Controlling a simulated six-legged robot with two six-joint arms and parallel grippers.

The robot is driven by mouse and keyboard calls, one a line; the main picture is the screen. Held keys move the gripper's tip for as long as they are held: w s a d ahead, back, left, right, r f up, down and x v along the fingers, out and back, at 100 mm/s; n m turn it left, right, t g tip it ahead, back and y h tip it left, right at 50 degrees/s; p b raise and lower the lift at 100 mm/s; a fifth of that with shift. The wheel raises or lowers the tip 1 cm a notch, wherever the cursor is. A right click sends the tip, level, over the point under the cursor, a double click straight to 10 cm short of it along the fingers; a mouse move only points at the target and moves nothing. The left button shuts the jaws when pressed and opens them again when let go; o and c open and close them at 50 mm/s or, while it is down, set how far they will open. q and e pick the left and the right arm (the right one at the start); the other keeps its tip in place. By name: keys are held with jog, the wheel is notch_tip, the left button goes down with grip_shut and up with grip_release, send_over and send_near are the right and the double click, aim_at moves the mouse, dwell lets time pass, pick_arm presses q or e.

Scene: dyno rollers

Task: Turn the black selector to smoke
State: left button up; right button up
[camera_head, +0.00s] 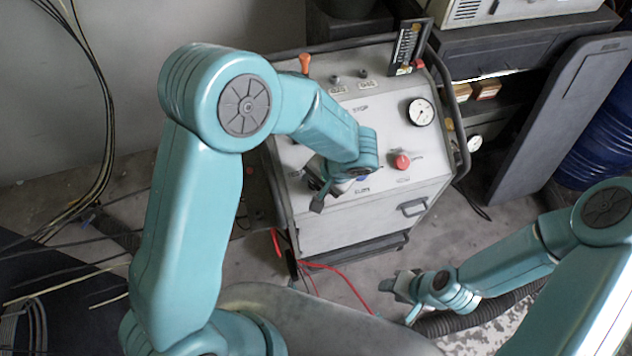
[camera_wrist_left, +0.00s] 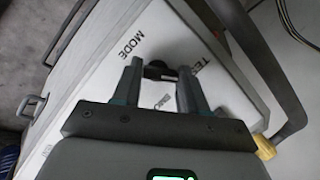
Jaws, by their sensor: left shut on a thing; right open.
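The black selector (camera_wrist_left: 160,70) shows in the left wrist view on a pale panel marked MODE and TEST. Another label (camera_wrist_left: 163,101), partly covered, lies between the fingers. My left gripper (camera_wrist_left: 160,78) has its fingers on both sides of the selector and is shut on it. Which mark the selector points to cannot be told. In the head view my left gripper (camera_head: 325,186) is at the left part of the grey console's (camera_head: 385,95) sloped top, and my arm hides the selector. My right gripper (camera_head: 398,287) is open and empty, low in front of the console, apart from it.
The console top also carries a red knob (camera_head: 401,161), a round gauge (camera_head: 421,112) and an orange-topped lever (camera_head: 305,62). A dark rail frames the console. A red cable (camera_head: 340,276) lies on the floor before it. A blue drum (camera_head: 603,145) stands at the far right.

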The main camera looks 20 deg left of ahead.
pick_arm(q)
jog(key=m+b, duration=0.2)
jog(key=m+y+b, duration=0.1)
jog(key=shift+d+f+t, duration=0.15)
jog(key=shift+f+t, duration=0.1)
jog(key=shift+t, duration=0.05)
jog(key=m+b, duration=0.3)
jog(key=shift+m+t+y, duration=0.4)
jog(key=m+t+b, duration=0.1)
jog(key=m+b, duration=0.1)
jog(key=m, duration=0.1)
jog(key=shift+s+d+m+y, duration=0.1)
jog(key=shift+m+y, duration=0.2)
jog(key=shift+m, duration=0.1)
jog(key=shift+r+m+t+b, duration=0.1)
jog(key=shift+m+t+b, duration=0.6)
jog(key=shift+m, duration=1.3)
jog(key=shift+s, duration=0.1)
jog(key=o, duration=1.1)
jog(key=shift+d, duration=0.1)
jog(key=shift+c, duration=0.2)
